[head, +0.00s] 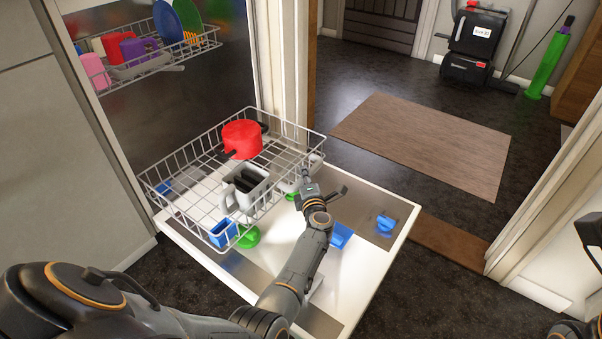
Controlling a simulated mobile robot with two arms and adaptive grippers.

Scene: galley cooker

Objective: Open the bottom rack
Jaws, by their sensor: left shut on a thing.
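The bottom rack (188,206), a white wire basket, is out over the open dishwasher door (362,268). It holds a red pot (241,139) and a grey cutlery basket (247,186) with dark items in it. My left gripper (306,180) is at the rack's front edge, near its right corner, and is shut on the rack. Its fingertips are small and partly hidden. My right gripper is not in view; only dark parts of my right arm show at the right edge.
Blue items (385,223) and a green item (249,237) show at the door. The upper rack (150,62) holds plates and cups. A door frame (296,62) stands close on the right; beyond it are a brown mat (424,142) and open floor.

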